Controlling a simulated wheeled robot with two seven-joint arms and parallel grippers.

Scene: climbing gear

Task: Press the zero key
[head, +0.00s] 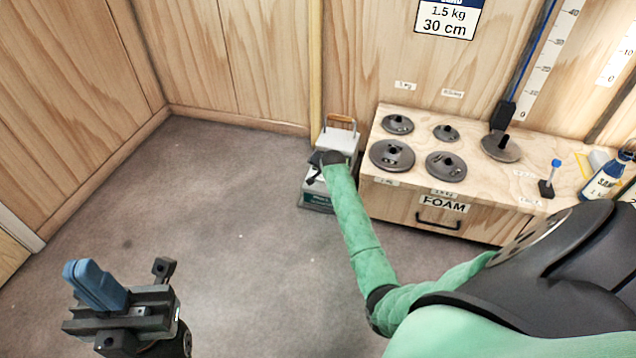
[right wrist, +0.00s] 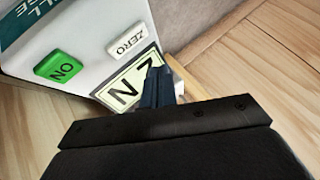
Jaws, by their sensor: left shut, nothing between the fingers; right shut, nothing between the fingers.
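The white zero key (right wrist: 127,40), lettered ZERO, is on the pale panel of a box-shaped device (right wrist: 85,30) in the right wrist view. A green ON key (right wrist: 62,67) is beside it. My right gripper (right wrist: 158,85) is shut and empty, its fingertips in front of the N Z label, a little below and right of the zero key. Whether the tips touch the panel I cannot tell. In the head view the device (head: 316,200) stands on the floor, partly hidden by my right wrist. My left gripper (head: 95,285) is shut and empty at lower left.
A wooden foam box (head: 480,222) with several dark weight discs (head: 392,155) on top stands right of the device. A blue bottle (head: 604,180) is at far right. The grey floor (head: 215,210) on the left is clear.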

